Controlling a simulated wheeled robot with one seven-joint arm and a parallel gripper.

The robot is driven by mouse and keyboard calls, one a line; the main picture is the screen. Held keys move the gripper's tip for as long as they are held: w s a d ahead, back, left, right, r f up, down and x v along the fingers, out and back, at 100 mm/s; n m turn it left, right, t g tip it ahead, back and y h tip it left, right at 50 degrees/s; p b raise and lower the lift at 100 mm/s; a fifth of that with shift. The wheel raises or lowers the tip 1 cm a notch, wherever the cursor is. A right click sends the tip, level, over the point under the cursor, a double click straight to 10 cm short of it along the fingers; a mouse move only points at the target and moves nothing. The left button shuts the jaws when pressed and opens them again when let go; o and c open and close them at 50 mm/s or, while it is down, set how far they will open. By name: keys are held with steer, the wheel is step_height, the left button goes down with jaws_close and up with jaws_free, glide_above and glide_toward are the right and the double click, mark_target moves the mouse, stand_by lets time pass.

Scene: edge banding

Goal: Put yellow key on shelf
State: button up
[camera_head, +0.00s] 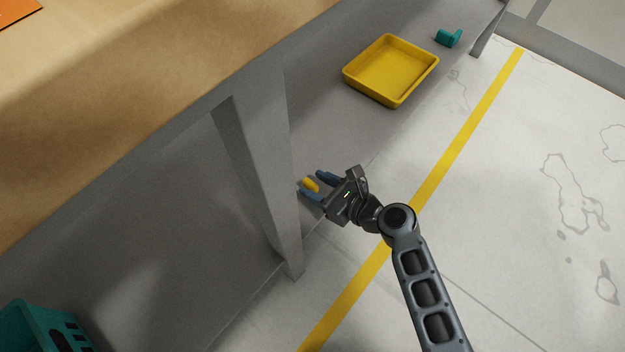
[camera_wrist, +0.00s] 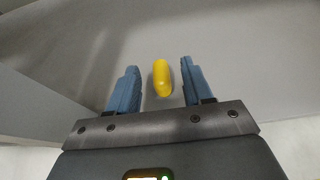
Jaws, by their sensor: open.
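The yellow key (camera_head: 311,185) is a small rounded yellow piece on the grey lower shelf (camera_head: 335,130), just right of the table leg in the head view. My gripper (camera_head: 314,186) is open, with one blue finger on each side of the key. In the wrist view the key (camera_wrist: 162,78) lies between the fingertips of my gripper (camera_wrist: 157,80), nearer the right finger, with a gap to both. The key appears to rest on the shelf surface. Its underside is hidden.
A grey table leg (camera_head: 262,170) stands close left of my gripper. A yellow tray (camera_head: 391,70) and a small teal piece (camera_head: 448,38) are farther along the shelf. A teal crate (camera_head: 40,330) is at lower left. The wooden tabletop (camera_head: 130,90) overhangs.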

steer(key=p+v, duration=0.3)
steer(key=v, duration=0.7)
steer(key=shift+s, duration=0.15)
steer(key=s+d+r+n+t+h, duration=0.25)
steer(key=s+d+n+h, duration=0.55)
steer(key=s+d+n, duration=0.65)
steer(key=s+r+n+t+h, duration=0.1)
steer(key=s+r+n, duration=0.4)
steer(key=r, duration=0.6)
steer(key=s+r+n+t+h, duration=0.1)
steer(key=s+r+n+t, duration=0.2)
steer(key=s+r+n, duration=0.3)
steer(key=s+r, duration=0.4)
steer(key=r, duration=0.1)
steer(key=shift+s+h, duration=0.25)
steer(key=shift+h, duration=0.05)
